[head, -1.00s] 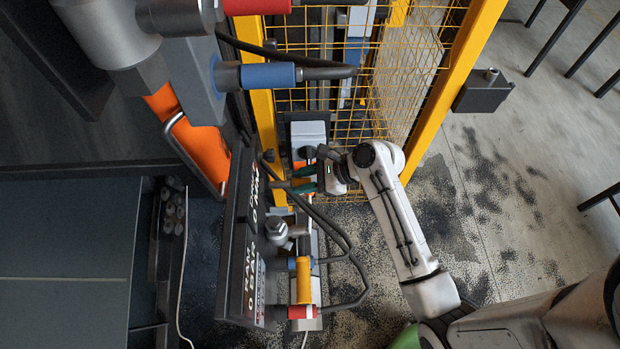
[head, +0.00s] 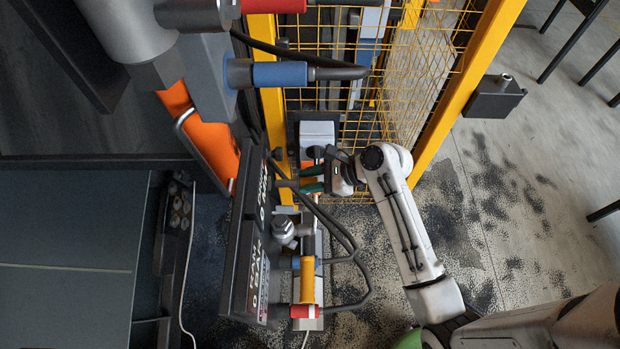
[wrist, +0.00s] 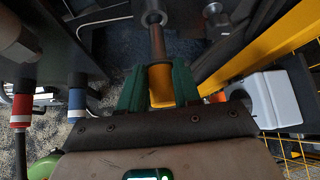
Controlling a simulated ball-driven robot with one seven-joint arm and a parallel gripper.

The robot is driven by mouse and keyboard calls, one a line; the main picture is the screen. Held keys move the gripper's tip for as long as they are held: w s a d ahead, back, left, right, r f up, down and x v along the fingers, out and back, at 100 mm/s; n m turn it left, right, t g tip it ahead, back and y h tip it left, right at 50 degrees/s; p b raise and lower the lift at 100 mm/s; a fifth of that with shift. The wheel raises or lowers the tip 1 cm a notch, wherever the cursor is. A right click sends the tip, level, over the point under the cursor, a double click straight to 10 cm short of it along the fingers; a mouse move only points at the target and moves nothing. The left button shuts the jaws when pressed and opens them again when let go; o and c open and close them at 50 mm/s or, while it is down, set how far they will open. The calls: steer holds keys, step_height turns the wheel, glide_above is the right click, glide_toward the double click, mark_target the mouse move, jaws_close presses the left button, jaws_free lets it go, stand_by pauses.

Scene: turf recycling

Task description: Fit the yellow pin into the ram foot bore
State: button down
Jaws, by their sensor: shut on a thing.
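My gripper (head: 312,180) has its green fingers shut around the yellow pin (wrist: 161,85); in the head view only a small yellow-orange part of the pin (head: 309,187) shows by the fingers. In the wrist view the pin's yellow body is between the fingers, and a brownish shaft extends away from it. The shaft's far end lies close to a round grey ringed part (wrist: 152,17) at the top edge. I cannot tell whether that part is the ram foot bore, or whether the shaft touches or enters it.
A dark lettered panel (head: 249,240) stands left of my gripper. Red (head: 305,311) and blue hose couplings and a yellow cylinder (head: 307,280) are below, with black hoses looping nearby. A yellow mesh guard (head: 420,70) and a white box (head: 318,133) are above. Open floor lies right.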

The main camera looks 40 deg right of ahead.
mark_target(284, 184)
steer(key=shift+w+a, duration=2.35)
stand_by(1.1)
steer(key=c, duration=0.7)
jaws_free()
steer(key=shift+s+d, duration=0.1)
steer(key=b+v, duration=0.1)
steer(key=v, duration=0.9)
steer(key=shift+s+d+r, duration=0.1)
steer(key=shift+s+r, duration=0.1)
steer(key=shift+r, duration=0.05)
steer(key=shift+f, duration=0.1)
